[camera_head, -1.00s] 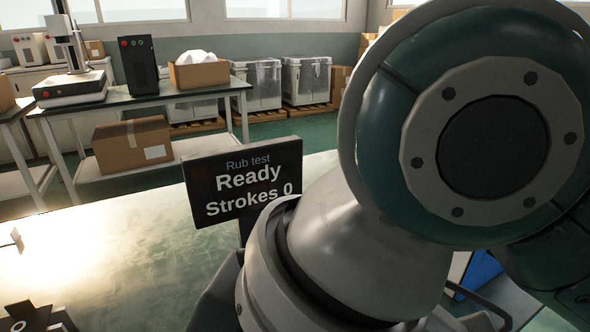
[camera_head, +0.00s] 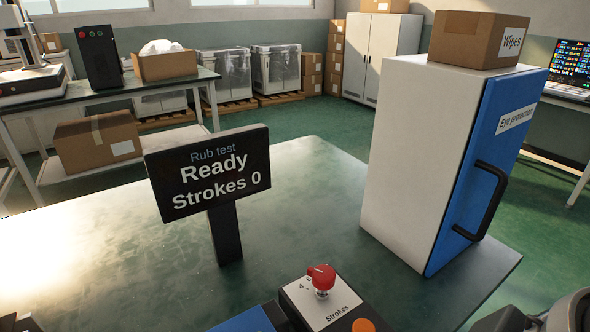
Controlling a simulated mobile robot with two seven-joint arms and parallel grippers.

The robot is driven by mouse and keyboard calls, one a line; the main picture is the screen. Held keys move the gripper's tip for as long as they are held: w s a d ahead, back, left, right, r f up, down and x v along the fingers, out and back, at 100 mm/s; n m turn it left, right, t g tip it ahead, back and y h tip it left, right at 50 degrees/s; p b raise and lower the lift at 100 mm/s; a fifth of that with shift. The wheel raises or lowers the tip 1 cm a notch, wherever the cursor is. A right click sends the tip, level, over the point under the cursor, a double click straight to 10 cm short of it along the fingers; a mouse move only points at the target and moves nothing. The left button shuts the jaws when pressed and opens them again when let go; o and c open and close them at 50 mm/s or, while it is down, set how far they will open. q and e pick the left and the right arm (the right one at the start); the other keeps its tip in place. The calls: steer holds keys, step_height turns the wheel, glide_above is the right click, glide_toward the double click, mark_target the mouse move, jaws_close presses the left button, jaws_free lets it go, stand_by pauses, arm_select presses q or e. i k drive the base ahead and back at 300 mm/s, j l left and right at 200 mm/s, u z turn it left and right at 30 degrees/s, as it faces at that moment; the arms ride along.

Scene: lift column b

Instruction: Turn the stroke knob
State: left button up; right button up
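The red stroke knob (camera_head: 321,278) stands on the sloped white face of a control panel (camera_head: 327,308) labelled "Strokes", at the bottom centre. A "4" is printed left of the knob; the other scale marks are too small to read. A black display (camera_head: 207,171) on a post behind it reads "Rub test, Ready, Strokes 0". Parts of my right arm show at the bottom right corner, apart from the knob. No gripper fingers show in this view, and nothing touches the knob.
An orange button (camera_head: 363,325) sits at the panel's lower edge. A white cabinet with a blue door (camera_head: 484,178) stands on the table to the right, with a "Wipes" box (camera_head: 479,38) on top. The green tabletop (camera_head: 110,250) is clear to the left.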

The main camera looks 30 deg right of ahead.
mark_target(323, 275)
steer(key=l+z, duration=0.15)
steer(key=z, duration=0.75)
